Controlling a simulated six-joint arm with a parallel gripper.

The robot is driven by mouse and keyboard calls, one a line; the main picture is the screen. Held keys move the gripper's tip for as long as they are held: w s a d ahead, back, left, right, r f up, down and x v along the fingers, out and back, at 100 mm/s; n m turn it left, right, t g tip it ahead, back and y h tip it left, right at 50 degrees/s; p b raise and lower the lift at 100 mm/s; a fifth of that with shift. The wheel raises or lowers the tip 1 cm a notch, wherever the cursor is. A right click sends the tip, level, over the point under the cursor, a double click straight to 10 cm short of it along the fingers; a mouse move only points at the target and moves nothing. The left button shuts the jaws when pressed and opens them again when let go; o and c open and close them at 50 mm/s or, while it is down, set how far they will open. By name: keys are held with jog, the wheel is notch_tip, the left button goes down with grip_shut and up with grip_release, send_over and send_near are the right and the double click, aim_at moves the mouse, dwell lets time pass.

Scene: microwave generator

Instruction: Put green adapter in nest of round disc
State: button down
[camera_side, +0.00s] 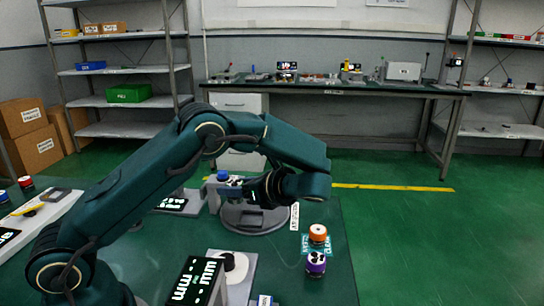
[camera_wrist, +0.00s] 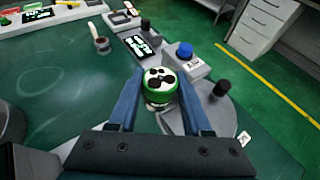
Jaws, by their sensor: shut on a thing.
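The green adapter (camera_wrist: 160,92), with a white top and black spots, is held between the two blue fingers of my gripper (camera_wrist: 161,80) in the wrist view. In the side view my gripper (camera_side: 262,190) is over the grey round disc (camera_side: 255,217), and I cannot make out the adapter there. The disc also shows in the wrist view (camera_wrist: 217,118), to the right of and partly behind the adapter and right finger. A black knob stands on it. The nest itself is not clearly visible, and I cannot tell whether the adapter touches the disc.
A grey box with a blue button (camera_wrist: 185,50) stands beside the disc. An orange-topped adapter (camera_side: 318,233) and a purple adapter (camera_side: 316,263) stand on the green table at right. A white-and-grey fixture (camera_side: 236,265) and a dark display (camera_side: 195,280) are in front.

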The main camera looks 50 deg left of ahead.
jog(key=w+a+m+t, duration=0.2)
jog(key=w+t, duration=0.1)
jog(key=w, duration=0.2)
send_over(251, 220)
jog(key=shift+m, duration=0.3)
notch_tip(251, 220, down, 4)
jog(key=shift+f, duration=2.35)
jog(key=shift+f, duration=0.1)
jog(key=shift+c, duration=1.7)
grip_release()
